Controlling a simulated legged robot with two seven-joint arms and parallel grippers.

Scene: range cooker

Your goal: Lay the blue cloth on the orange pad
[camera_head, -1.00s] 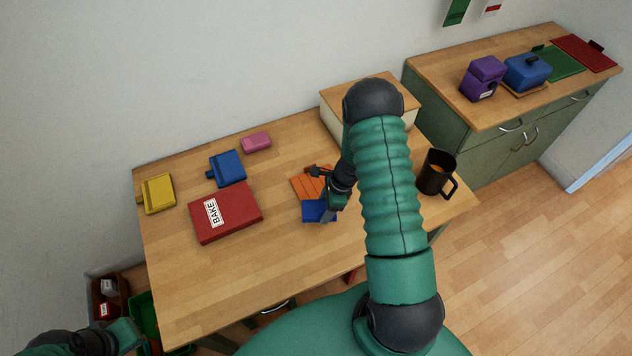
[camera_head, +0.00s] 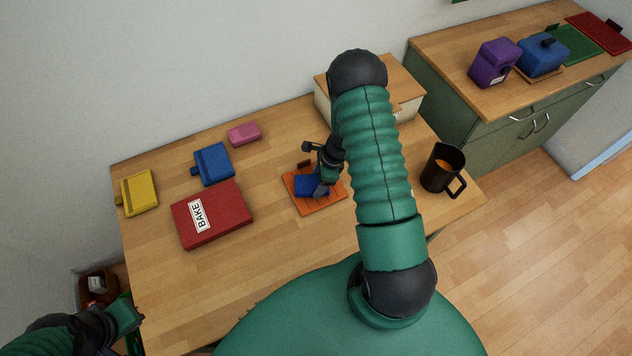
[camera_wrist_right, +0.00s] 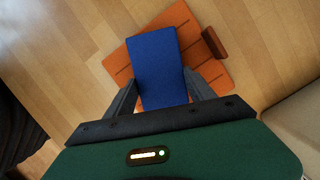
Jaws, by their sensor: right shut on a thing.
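The blue cloth (camera_head: 307,185) is a small flat block-like piece over the orange pad (camera_head: 328,203) on the wooden table. In the right wrist view the blue cloth (camera_wrist_right: 157,60) lies across the middle of the orange pad (camera_wrist_right: 187,22), whose edges show on both sides. My right gripper (camera_head: 319,190) is shut on the cloth, one finger on each side of it. I cannot tell whether the cloth touches the pad. My left gripper (camera_head: 115,318) is at the lower left, away from both, and its jaws are unclear.
A red BAKE box (camera_head: 212,214), a blue block (camera_head: 213,164), a yellow block (camera_head: 139,193) and a pink block (camera_head: 244,133) stand left of the pad. A black mug (camera_head: 441,168) is to its right. A light box (camera_head: 401,88) stands behind my right arm. The table's front is clear.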

